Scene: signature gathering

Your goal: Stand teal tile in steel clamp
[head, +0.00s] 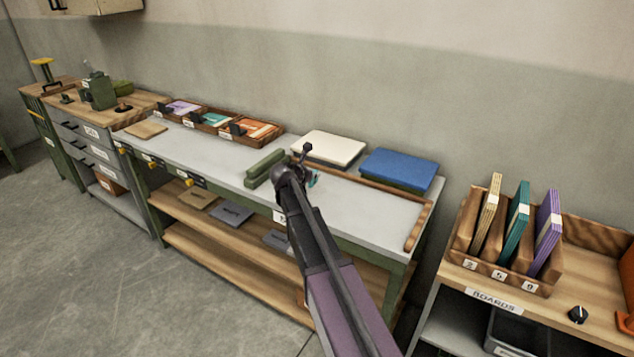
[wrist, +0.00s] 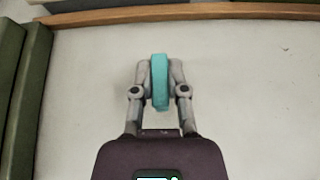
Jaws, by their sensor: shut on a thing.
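A teal tile (wrist: 160,82) is held between the two fingers of my gripper (wrist: 160,76). In the wrist view it shows narrow and edge-on, above the pale bench top. In the head view only a small teal patch (head: 314,180) shows beside my gripper (head: 304,163), the rest hidden. A green holder of two long parallel bars (head: 264,167) lies on the bench just left of my gripper. Green bars (wrist: 22,95) also show at the left of the wrist view, apart from the tile. I cannot make out for sure which thing is the steel clamp.
A white slab (head: 328,148) and a blue block (head: 400,168) stand at the back of the bench (head: 365,208). A wooden rail (head: 420,226) edges its right end. Sorting trays (head: 215,121) are at the back left. A board rack (head: 510,272) stands to the right.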

